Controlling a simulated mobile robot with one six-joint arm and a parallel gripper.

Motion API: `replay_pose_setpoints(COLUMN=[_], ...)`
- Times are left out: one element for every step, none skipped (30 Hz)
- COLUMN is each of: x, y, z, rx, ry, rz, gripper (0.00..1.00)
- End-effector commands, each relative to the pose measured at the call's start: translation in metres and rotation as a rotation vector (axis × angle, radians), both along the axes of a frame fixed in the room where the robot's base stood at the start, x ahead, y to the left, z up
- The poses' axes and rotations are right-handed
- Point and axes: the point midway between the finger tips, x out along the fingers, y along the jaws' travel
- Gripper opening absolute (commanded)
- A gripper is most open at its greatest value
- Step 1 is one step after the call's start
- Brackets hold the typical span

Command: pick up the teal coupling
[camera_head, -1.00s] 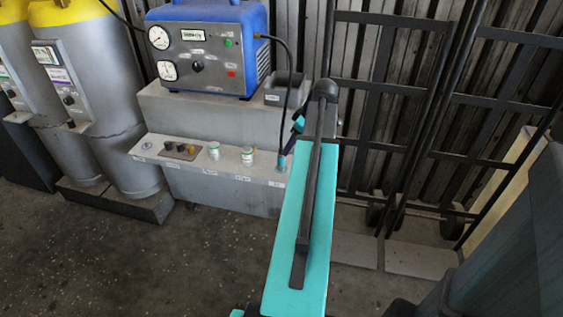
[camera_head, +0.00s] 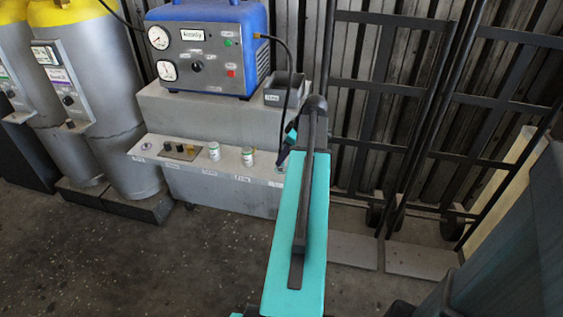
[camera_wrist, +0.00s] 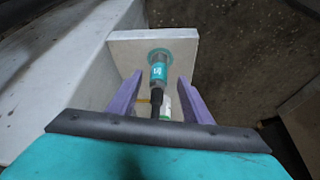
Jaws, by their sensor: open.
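In the wrist view, the teal coupling (camera_wrist: 160,67) stands on the end of a pale ledge, with a label on its side and a black hose on its near end. The two purple fingers of my gripper (camera_wrist: 160,79) are apart, one on each side of the coupling. I see a gap on both sides, and the gripper holds nothing.
The grey ledge (camera_head: 220,174) carries two small canisters (camera_head: 214,151) and a dark block of fittings (camera_head: 180,152). A blue gauge unit (camera_head: 205,45) stands above. A black hose (camera_head: 290,75) hangs close to my arm. Gas cylinders are at left, dark trolley frames at right.

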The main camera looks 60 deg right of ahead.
Motion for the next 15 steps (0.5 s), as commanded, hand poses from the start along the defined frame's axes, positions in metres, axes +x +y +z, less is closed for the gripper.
replay_pose_setpoints(x=[0.002, 0.003, 0.005, 0.006, 0.008, 0.01, 0.011, 0.013, 0.014, 0.015, 0.016, 0.017, 0.017, 0.018, 0.018], y=[0.0, 0.0, -0.001, -0.001, -0.001, -0.001, -0.001, -0.001, 0.0, 0.0, 0.0, 0.0, 0.0, 0.0, 0.0], z=[-0.005, -0.008, -0.013, -0.016, -0.02, -0.024, -0.027, -0.031, -0.034, -0.037, -0.039, -0.04, -0.042, -0.042, -0.043], rx=[0.001, 0.001, 0.002, 0.002, 0.002, 0.001, 0.001, 0.001, 0.001, 0.001, 0.001, 0.0, 0.0, 0.001, 0.0], ry=[0.0, 0.0, 0.001, 0.001, 0.001, 0.001, 0.001, 0.001, 0.001, 0.001, 0.001, 0.001, 0.001, 0.0, 0.0], rz=[0.0, 0.0, 0.001, 0.001, 0.001, 0.002, 0.002, 0.002, 0.002, 0.002, 0.002, 0.001, 0.001, 0.001, 0.001], gripper=[0.45, 0.45, 0.45, 0.45, 0.45, 0.45, 0.45, 0.45, 0.45, 0.45, 0.45, 0.45, 0.45, 0.45, 0.45])
